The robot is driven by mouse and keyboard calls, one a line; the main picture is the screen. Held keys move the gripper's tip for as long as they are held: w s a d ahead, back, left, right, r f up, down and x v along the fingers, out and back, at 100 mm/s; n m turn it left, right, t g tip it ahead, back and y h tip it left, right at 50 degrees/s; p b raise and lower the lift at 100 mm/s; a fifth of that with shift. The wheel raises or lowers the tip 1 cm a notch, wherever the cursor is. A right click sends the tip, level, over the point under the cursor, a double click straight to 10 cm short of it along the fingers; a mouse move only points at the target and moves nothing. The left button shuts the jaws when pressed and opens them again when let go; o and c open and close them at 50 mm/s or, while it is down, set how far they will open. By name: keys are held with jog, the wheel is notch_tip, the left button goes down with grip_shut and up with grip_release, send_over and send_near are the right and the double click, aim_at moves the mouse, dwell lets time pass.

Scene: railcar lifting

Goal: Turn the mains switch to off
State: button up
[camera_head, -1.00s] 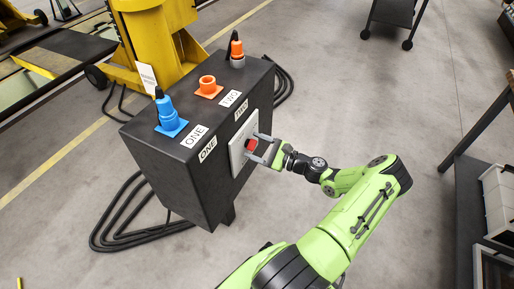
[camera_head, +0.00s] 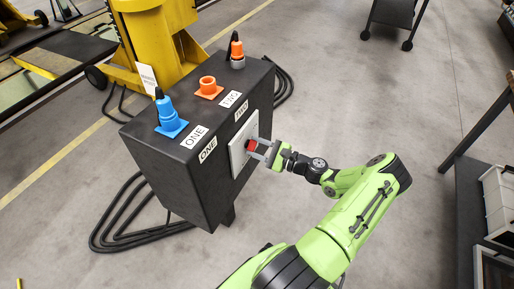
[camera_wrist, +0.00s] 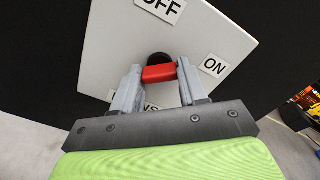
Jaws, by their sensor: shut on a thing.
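The mains switch is a red handle (camera_head: 251,145) on a white plate (camera_head: 238,150) on the side of a dark cabinet. In the wrist view the red handle (camera_wrist: 159,73) sits in front of a black round hub. The OFF label (camera_wrist: 162,8) is at the top of the picture and the ON label (camera_wrist: 214,65) to the right. A lower label, partly hidden by a finger, ends in "NS". My gripper (camera_head: 262,151) is shut on the red handle, one finger at each end of it in the wrist view (camera_wrist: 159,78). The exact pointing of the handle is hard to tell.
A yellow lifting column (camera_head: 155,40) stands behind.

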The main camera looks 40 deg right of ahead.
jog(key=n+b, duration=0.2)
jog(key=n, duration=0.8)
jog(key=shift+f, duration=0.1)
jog(key=shift+n, duration=0.3)
dwell(0.3)
jog(key=o, duration=1.1)
jog(key=shift+c, duration=0.2)
jog(key=p+v, duration=0.2)
jog(key=v, duration=1.3)
jog(key=shift+s, duration=0.4)
jog(key=shift+d, duration=0.1)
